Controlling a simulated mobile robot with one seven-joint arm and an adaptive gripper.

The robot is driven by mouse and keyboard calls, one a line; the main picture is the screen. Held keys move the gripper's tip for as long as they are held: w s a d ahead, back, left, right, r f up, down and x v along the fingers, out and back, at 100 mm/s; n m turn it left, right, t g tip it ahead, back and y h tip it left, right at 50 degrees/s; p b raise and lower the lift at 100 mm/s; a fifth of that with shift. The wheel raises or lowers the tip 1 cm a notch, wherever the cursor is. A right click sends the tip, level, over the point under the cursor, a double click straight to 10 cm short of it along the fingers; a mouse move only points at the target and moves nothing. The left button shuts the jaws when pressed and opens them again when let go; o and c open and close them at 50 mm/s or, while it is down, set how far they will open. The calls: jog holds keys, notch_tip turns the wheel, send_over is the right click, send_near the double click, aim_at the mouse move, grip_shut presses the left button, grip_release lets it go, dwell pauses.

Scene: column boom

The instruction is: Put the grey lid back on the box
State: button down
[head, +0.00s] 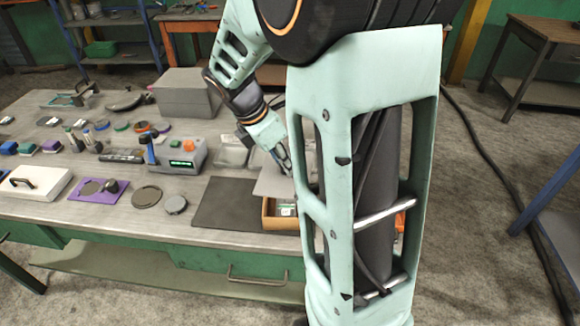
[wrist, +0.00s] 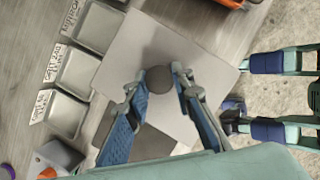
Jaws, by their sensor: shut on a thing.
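The grey lid (head: 270,184) is a flat square plate, seen over the back part of the tan open box (head: 268,215) in the head view. The box's front inside shows, with a small green and white item in it. In the wrist view the lid (wrist: 190,55) fills the middle and hides the box. My gripper (wrist: 159,76) is shut on the lid's round dark knob (wrist: 158,80), one finger on each side. I cannot tell how far the lid is above the box.
A dark mat (head: 225,204) lies left of the box. Labelled trays (wrist: 75,70) stand beside the lid. A device with a green display (head: 178,160), a grey block (head: 187,97) and several small tools are farther left. My column hides the table's right end.

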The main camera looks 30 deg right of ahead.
aim_at(281, 170)
jog(key=shift+r+n+t, duration=0.2)
jog(key=shift+n+t, duration=0.1)
jog(key=shift+n, duration=0.5)
jog(key=shift+f, duration=0.1)
notch_tip(281, 170, down, 5)
jog(key=b, duration=0.5)
jog(key=shift+f+b, duration=0.4)
jog(key=shift+f, duration=0.3)
jog(key=shift+p, duration=0.3)
jog(key=shift+f, duration=0.55)
dwell(1.6)
